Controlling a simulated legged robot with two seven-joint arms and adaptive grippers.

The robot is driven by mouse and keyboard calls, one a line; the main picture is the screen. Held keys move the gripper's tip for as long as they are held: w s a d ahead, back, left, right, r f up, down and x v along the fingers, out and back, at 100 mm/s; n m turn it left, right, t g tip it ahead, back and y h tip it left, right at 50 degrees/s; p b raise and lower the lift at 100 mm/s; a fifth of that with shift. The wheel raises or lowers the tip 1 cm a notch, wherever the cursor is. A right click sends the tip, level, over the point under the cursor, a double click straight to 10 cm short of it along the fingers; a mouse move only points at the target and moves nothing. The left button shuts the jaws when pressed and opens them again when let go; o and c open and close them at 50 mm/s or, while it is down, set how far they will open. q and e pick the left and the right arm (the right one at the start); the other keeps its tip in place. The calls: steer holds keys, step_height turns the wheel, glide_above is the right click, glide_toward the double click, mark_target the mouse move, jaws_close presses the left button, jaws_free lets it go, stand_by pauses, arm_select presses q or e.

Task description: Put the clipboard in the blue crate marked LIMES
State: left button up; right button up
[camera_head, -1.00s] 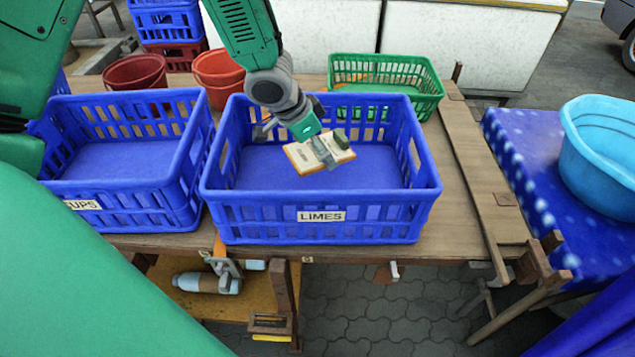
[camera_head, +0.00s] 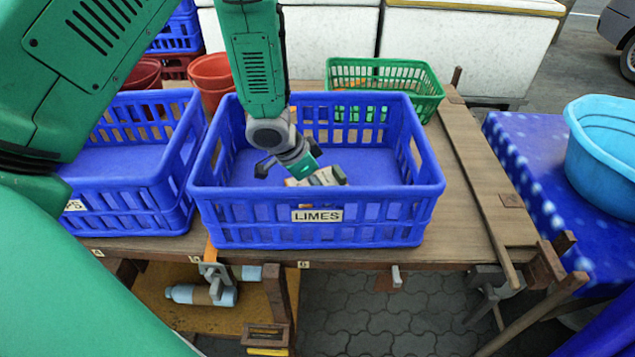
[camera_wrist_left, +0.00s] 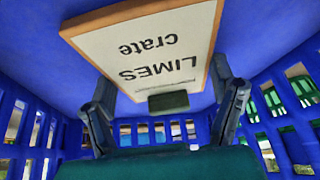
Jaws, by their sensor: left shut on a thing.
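The blue crate marked LIMES (camera_head: 318,235) stands on the table, its label facing me. My left gripper (camera_head: 316,178) reaches down inside it, shut on the clipboard (camera_head: 330,177). In the head view the crate's front wall hides the clipboard's lower part. In the left wrist view the clipboard (camera_wrist_left: 150,45) shows white paper reading "LIMES crate" upside down, a brown edge and a dark green clip (camera_wrist_left: 168,102). The gripper's fingers (camera_wrist_left: 168,110) are at either side of its clip end. Blue crate walls surround it. I cannot tell whether it touches the crate floor.
Another blue crate (camera_head: 125,205) stands close on the left. A green basket (camera_head: 385,75) stands behind on the right, and red buckets (camera_head: 212,75) behind on the left. The table's right side (camera_head: 465,220) is clear. A light blue tub (camera_head: 605,150) sits further right.

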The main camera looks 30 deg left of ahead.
arm_select(q)
steer(key=o, duration=1.1)
steer(key=shift+f, duration=0.15)
steer(key=o, duration=0.3)
steer(key=shift+a, duration=0.3)
steer(key=p+v, duration=0.4)
steer(key=v, duration=0.8)
steer(key=shift+d, duration=0.1)
